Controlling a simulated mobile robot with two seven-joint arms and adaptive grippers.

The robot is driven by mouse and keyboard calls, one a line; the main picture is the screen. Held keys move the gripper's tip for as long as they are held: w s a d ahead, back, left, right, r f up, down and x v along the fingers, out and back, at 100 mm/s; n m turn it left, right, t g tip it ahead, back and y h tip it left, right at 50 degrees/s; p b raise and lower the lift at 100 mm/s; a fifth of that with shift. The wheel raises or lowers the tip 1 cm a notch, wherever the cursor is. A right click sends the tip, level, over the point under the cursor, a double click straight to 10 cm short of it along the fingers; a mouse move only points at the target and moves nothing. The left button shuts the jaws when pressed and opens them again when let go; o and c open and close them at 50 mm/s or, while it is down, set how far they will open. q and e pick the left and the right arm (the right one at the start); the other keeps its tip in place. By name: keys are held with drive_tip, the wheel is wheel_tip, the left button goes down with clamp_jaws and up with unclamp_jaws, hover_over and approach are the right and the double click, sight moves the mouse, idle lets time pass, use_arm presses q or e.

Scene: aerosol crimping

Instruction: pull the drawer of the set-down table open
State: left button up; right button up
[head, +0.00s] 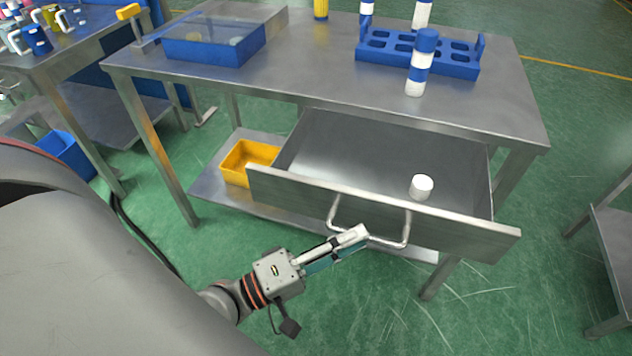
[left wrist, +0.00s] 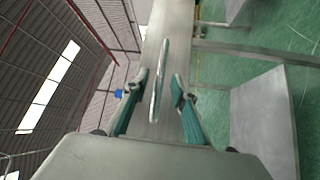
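The drawer (head: 380,213) of the metal set-down table (head: 310,82) stands pulled well out, its inside showing. A white cap-like cylinder (head: 421,187) is in it. A bent bar handle (head: 406,229) is on the drawer front. My left gripper (head: 352,240) is at the handle, in front of the drawer. In the left wrist view the handle (left wrist: 159,75) lies between the two spread fingers (left wrist: 159,88), with a gap showing on each side. The left gripper is open. My right gripper is in neither view.
On the tabletop are a blue rack (head: 440,62), a blue-and-white can (head: 421,65) and a blue tray with a clear cover (head: 212,45). A yellow bin (head: 235,165) sits on the lower shelf. Another metal table (head: 615,235) stands at right. Green floor is clear in front.

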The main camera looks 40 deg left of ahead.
use_arm(q)
drive_tip(key=v, duration=0.9)
drive_tip(key=shift+s, duration=0.2)
drive_tip(key=shift+a, duration=0.15)
drive_tip(key=w+d+f+m+g+y+p, duration=0.2)
drive_tip(key=d+f+m+g+p, duration=0.15)
drive_tip(key=m+p, duration=0.55)
drive_tip(key=s+a+f+m+g+y, duration=0.1)
drive_tip(key=a+f+m+y, duration=0.1)
drive_tip(key=f, duration=0.4)
drive_tip(key=s+a+f+m+g+y+p, duration=0.1)
drive_tip(key=s+a+f+m+g+y, duration=0.1)
drive_tip(key=f, duration=0.4)
drive_tip(key=shift+s+m+y, duration=0.15)
drive_tip(key=shift+m+y, duration=0.35)
drive_tip(key=shift+m, duration=0.5)
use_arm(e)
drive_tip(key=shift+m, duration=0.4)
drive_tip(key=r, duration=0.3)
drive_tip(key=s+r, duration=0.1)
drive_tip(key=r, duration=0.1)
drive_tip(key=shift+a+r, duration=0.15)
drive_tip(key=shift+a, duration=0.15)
